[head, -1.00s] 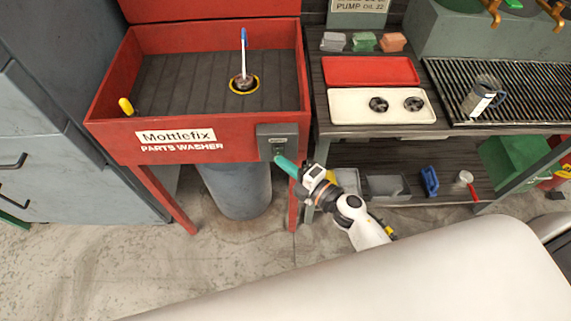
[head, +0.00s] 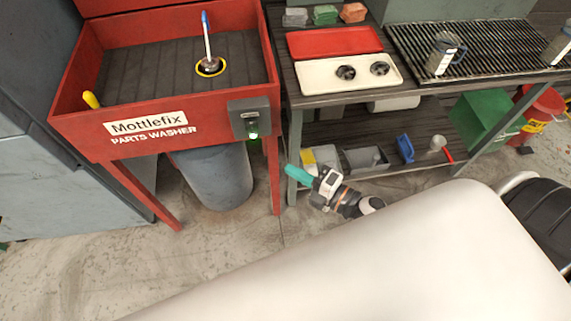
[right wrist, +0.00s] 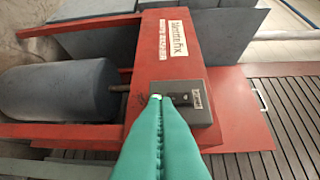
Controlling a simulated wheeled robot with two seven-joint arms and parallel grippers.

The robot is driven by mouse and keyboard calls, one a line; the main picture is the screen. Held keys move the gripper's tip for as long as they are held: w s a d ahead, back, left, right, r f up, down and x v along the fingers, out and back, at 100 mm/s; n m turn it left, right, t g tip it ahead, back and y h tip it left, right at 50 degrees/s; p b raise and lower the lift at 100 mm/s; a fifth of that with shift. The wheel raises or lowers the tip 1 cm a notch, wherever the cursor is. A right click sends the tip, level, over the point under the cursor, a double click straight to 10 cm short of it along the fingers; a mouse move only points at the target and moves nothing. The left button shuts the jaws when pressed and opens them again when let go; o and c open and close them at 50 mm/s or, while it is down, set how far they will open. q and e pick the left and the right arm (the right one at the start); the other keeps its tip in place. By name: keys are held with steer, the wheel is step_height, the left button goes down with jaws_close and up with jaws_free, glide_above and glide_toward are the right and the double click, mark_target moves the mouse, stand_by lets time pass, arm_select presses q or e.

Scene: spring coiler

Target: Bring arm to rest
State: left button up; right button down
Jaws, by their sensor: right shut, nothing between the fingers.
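My right gripper (head: 290,172) has teal fingers and shows in the head view, below and right of the parts washer's switch box. It is shut and empty, apart from the washer. In the right wrist view its shut teal fingers (right wrist: 158,125) point toward the grey switch box (right wrist: 182,98). My left gripper is not in view.
A workbench (head: 340,92) with a red tray (head: 333,42) and a cream tray (head: 320,75) holding two dark round parts stands right of the washer. Its lower shelf holds grey bins (head: 366,160). A grey drum (head: 215,180) stands under the washer. Open floor lies in front.

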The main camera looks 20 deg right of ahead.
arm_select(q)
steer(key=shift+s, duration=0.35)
arm_select(e)
steer(key=shift+s, duration=0.1)
steer(key=s+d+f+m+g+h, duration=0.2)
steer(key=s+d+f+m+h, duration=0.3)
steer(key=f, duration=0.8)
steer(key=s+d+f+m+g+h, duration=0.1)
steer(key=f+m+g+h, duration=0.1)
steer(key=f+m, duration=0.75)
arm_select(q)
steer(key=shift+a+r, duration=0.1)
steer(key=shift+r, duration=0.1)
arm_select(e)
steer(key=s+f+m+g+h, duration=0.1)
steer(key=s+f+m+g, duration=0.2)
steer(key=s+f, duration=0.7)
steer(key=s+f+m+g+h, duration=0.1)
steer(key=s+f+m+g, duration=0.2)
steer(key=s+f+g, duration=0.4)
steer(key=s+f, duration=0.2)
steer(key=s, duration=0.5)
steer(key=shift+a+f+m, duration=0.3)
steer(key=shift+f+m, duration=0.05)
